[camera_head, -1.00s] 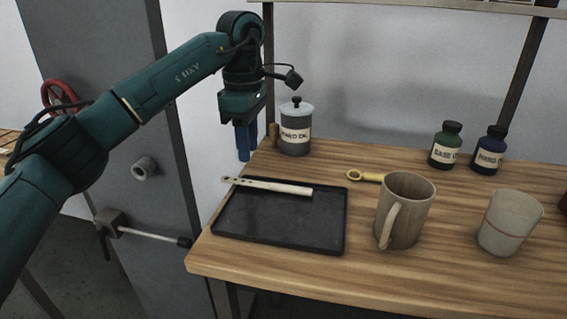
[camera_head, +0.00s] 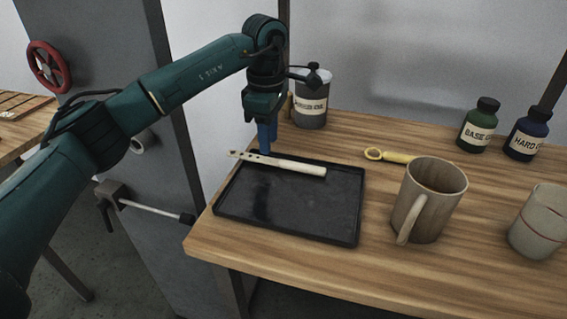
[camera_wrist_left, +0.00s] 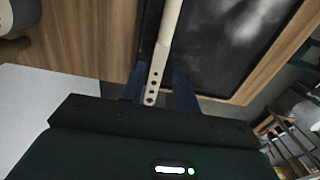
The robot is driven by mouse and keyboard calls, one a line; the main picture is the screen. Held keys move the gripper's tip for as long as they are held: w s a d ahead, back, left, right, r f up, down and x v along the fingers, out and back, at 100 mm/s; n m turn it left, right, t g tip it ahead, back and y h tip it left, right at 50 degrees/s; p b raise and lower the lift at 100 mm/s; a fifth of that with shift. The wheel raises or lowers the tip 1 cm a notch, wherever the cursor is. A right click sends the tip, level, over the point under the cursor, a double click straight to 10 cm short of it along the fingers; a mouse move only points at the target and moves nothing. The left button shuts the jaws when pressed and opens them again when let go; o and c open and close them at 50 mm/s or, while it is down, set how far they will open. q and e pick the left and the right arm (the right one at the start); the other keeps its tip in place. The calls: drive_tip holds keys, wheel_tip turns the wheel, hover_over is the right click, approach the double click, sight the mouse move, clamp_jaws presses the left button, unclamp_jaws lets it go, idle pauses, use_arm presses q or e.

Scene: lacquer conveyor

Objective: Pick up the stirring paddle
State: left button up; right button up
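The stirring paddle (camera_head: 293,166) is a flat cream stick with several holes at its left end. It lies across the far edge of a black tray (camera_head: 300,222), its holed end sticking out past the tray's left corner. My left gripper (camera_head: 267,142) points down at the holed part of the paddle. In the left wrist view, its two blue fingers (camera_wrist_left: 160,86) are apart, one on each side of the paddle (camera_wrist_left: 160,55), near the holes. I cannot tell whether they touch it. My right gripper is not in view.
A labelled grey jar (camera_head: 312,100) stands close behind my left gripper. A yellow ring-ended tool (camera_head: 392,156) and a wooden mug (camera_head: 428,200) are right of the tray. A pale cup (camera_head: 540,222), a green bottle (camera_head: 478,128) and a blue bottle (camera_head: 527,135) stand further right.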

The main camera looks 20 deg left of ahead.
sight(268, 160)
use_arm(q)
wheel_tip(268, 160, down, 5)
drive_tip(key=shift+a+r, duration=0.1)
clamp_jaws()
idle(0.3)
